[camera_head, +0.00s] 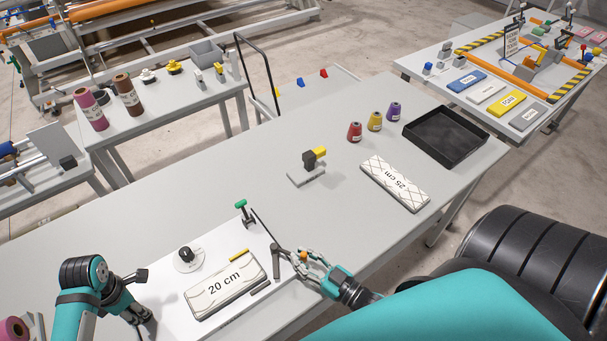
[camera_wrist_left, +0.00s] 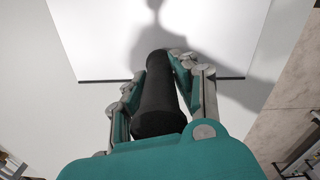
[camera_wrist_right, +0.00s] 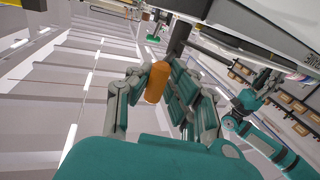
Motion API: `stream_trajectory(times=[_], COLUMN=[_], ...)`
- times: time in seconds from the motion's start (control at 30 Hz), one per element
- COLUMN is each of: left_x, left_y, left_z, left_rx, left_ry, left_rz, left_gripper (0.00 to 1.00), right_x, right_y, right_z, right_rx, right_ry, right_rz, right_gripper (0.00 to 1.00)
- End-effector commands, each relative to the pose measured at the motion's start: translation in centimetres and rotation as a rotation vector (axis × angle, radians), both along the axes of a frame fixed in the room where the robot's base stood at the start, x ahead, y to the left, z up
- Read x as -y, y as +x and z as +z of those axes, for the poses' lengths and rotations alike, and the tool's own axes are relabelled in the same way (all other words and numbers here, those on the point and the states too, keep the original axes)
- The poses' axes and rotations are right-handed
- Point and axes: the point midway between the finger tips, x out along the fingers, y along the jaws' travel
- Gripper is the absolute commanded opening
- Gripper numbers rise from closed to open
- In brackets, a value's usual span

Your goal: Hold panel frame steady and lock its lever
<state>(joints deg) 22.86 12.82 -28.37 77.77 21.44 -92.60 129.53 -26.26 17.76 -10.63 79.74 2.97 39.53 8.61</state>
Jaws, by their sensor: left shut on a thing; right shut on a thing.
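The panel frame (camera_head: 180,300) is a flat white plate on the near table, with a white block marked 20 cm on it. My left gripper (camera_head: 142,308) is at the plate's left side; in the left wrist view it is shut on a black cylindrical handle (camera_wrist_left: 158,98). How that handle joins the frame is hidden. My right gripper (camera_head: 305,258) is at the plate's right edge, shut on the lever's orange grip (camera_head: 303,256). The grip shows between the fingers in the right wrist view (camera_wrist_right: 157,82), with a dark grey bar beyond it.
Farther along are a small stand (camera_head: 308,172), a 25 cm block (camera_head: 395,182), three thread cones and a black tray (camera_head: 445,135). The table's middle has free room.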

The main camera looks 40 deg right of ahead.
Motion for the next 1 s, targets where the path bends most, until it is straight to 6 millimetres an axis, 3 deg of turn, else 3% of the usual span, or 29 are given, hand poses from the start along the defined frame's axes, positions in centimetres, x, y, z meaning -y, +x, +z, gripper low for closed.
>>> stream_trajectory(times=[0.03, 0.37, 0.6, 1.0], left_x=[-0.1, -0.2, -0.3, -0.3], left_y=[-0.6, -0.6, -0.6, -0.6], left_z=[-0.7, -0.7, -0.7, -0.7], left_rx=[-0.018, -0.017, -0.018, -0.016], left_ry=[0.003, 0.007, 0.008, 0.008], left_rz=[-0.001, 0.000, 0.000, 0.003], left_gripper=[0.00, 0.00, 0.00, 0.00], right_x=[0.5, 0.2, -0.9, -4.1], right_y=[0.1, 0.0, -0.5, -1.1], right_z=[0.0, 0.0, 0.0, 0.0], right_rx=[0.001, 0.004, 0.002, 0.002], right_ry=[-0.004, 0.000, 0.001, -0.002], right_rz=[-0.007, -0.051, -0.144, -0.139], right_gripper=[0.00, 0.00, 0.00, 0.00])
